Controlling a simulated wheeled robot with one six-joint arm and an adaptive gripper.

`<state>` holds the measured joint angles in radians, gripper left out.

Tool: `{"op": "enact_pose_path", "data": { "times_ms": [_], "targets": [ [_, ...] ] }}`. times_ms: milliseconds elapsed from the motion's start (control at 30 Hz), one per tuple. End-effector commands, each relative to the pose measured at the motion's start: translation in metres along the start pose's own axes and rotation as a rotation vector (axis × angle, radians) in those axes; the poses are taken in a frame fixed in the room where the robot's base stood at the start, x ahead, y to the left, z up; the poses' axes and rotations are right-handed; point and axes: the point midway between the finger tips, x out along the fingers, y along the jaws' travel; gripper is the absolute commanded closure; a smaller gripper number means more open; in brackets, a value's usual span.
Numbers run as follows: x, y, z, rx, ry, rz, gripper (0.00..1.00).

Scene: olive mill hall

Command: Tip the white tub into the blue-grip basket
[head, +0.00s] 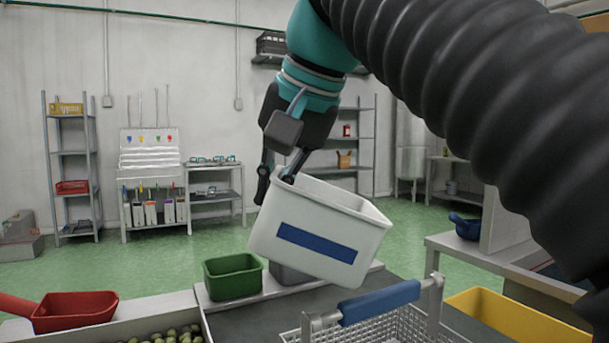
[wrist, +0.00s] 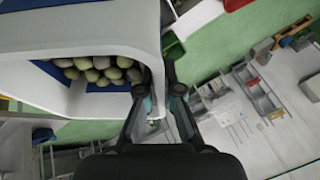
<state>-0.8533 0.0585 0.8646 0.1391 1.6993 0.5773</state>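The white tub (head: 325,222) with a blue stripe hangs in the air, tilted down to the right in the head view. My gripper (head: 275,181) is shut on the tub's upper left rim. The wrist view shows the fingers on either side of the tub's wall (wrist: 100,32), with several greenish olives (wrist: 97,70) inside. The wire basket (head: 385,328) with the blue grip (head: 380,301) stands below and to the right of the tub, partly cut off by the frame's bottom edge. The tub is apart from the basket.
A green bin (head: 233,278) and a partly hidden grey bin stand behind the basket. A red scoop (head: 75,311) lies at left by a trough of olives (head: 170,336). A yellow tray (head: 515,318) lies to the right. Shelves stand by the back wall.

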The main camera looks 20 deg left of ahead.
Motion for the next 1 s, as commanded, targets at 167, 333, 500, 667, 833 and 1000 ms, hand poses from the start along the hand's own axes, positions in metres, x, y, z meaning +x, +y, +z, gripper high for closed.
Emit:
{"op": "enact_pose_path", "data": {
  "times_ms": [167, 333, 500, 667, 833, 1000],
  "targets": [
    [-0.014, 0.003, -0.006, 0.05, 0.006, -0.107, 1.0],
    [-0.025, 0.004, -0.011, 0.092, 0.006, -0.208, 1.0],
    [-0.034, 0.01, -0.014, 0.138, 0.004, -0.316, 1.0],
    [-0.038, 0.016, -0.017, 0.174, 0.005, -0.408, 1.0],
    [-0.043, 0.021, -0.019, 0.204, 0.002, -0.481, 1.0],
    [-0.047, 0.026, -0.02, 0.229, 0.002, -0.54, 1.0]
  ]
}}
